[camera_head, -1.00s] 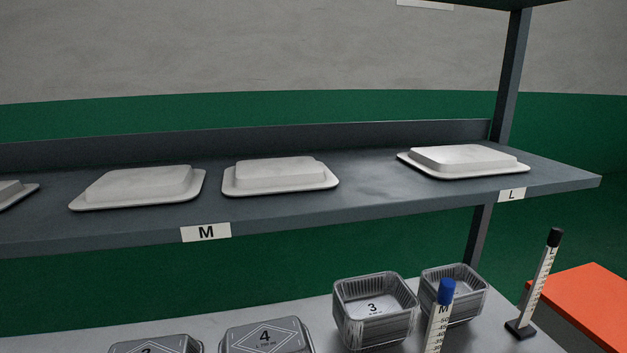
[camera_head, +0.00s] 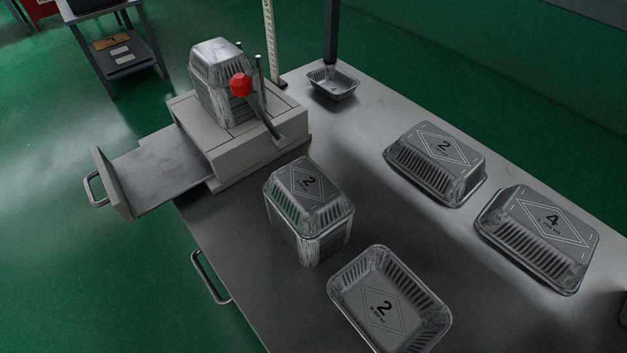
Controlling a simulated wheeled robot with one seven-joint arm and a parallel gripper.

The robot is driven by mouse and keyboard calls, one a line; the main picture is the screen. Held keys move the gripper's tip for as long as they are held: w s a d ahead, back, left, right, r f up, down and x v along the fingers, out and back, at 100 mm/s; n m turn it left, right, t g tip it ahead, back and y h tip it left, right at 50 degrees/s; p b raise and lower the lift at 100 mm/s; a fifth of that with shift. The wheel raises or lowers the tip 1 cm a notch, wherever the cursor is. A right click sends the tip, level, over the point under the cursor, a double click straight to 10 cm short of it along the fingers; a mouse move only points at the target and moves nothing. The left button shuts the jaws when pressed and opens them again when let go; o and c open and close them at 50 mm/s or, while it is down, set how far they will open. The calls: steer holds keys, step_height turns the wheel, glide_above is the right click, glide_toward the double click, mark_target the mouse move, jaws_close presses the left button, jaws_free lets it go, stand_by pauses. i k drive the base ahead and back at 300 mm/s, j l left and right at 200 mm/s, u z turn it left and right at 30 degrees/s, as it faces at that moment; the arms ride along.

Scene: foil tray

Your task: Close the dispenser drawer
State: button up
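The dispenser (camera_head: 247,150) is a beige-grey box at the back left of the metal table, with a red-knobbed lever (camera_head: 241,85) on its side. A stack of foil trays (camera_head: 221,80) stands upside down on top of it. Its drawer (camera_head: 153,168) is pulled out to the left, past the table's edge. The drawer's front panel (camera_head: 112,184) carries a bar handle (camera_head: 92,188) on its outer face. The drawer's flat floor looks empty. My gripper is not in view.
A foil stack (camera_head: 309,203) stands in front of the dispenser, with an open foil tray (camera_head: 389,304) nearer. Upturned trays (camera_head: 435,162) (camera_head: 538,237) lie to the right. A table handle (camera_head: 210,278) sticks out at the left edge. The green floor left of the drawer is clear.

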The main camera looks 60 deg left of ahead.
mark_target(155, 172)
steer(key=u, duration=2.35)
steer(key=i+j+u, duration=0.1)
steer(key=j+u, duration=0.35)
